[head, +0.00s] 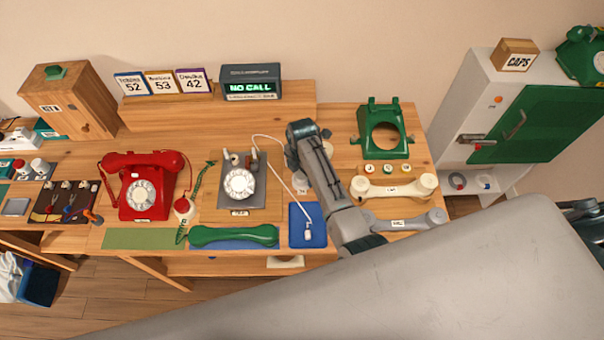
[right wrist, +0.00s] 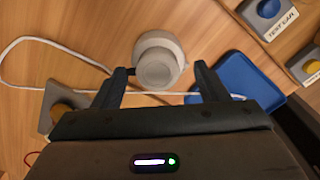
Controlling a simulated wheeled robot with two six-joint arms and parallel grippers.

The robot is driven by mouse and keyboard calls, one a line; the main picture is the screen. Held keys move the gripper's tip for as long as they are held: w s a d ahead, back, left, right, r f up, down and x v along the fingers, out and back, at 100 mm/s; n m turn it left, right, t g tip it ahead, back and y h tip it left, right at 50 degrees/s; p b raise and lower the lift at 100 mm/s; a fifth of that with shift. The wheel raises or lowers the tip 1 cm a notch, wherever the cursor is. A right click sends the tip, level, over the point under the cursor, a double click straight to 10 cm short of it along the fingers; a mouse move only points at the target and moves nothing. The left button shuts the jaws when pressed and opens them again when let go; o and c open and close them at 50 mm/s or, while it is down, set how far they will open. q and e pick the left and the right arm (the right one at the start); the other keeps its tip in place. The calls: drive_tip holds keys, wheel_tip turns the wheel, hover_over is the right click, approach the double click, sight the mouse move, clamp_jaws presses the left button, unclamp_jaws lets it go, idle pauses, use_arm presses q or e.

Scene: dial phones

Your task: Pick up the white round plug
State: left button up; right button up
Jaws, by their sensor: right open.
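A pale white-grey round piece with a wide base and narrower top, which looks like the white round plug (right wrist: 158,52), stands on the wooden table. In the head view it shows partly beside my right arm, as a pale round shape (head: 299,184) behind the blue mat. My right gripper (right wrist: 160,72) is open, with one finger on each side of the piece in the right wrist view. I cannot tell whether the fingers touch it. My left gripper is not in view.
A white cord (head: 276,150) runs past the round piece to a small white end piece (head: 308,233) on the blue mat (head: 300,218). The grey dial phone (head: 255,190) is to the left. A cream handset (head: 393,191) and green phone base (head: 384,130) are to the right.

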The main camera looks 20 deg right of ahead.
drive_tip(key=shift+w+f, duration=0.15)
drive_tip(key=shift+f, duration=0.05)
drive_tip(key=shift+c, duration=0.9)
drive_tip(key=shift+r, duration=0.1)
drive_tip(key=c, duration=0.8)
drive_tip(key=shift+c, duration=0.2)
drive_tip(key=shift+w+r, duration=0.1)
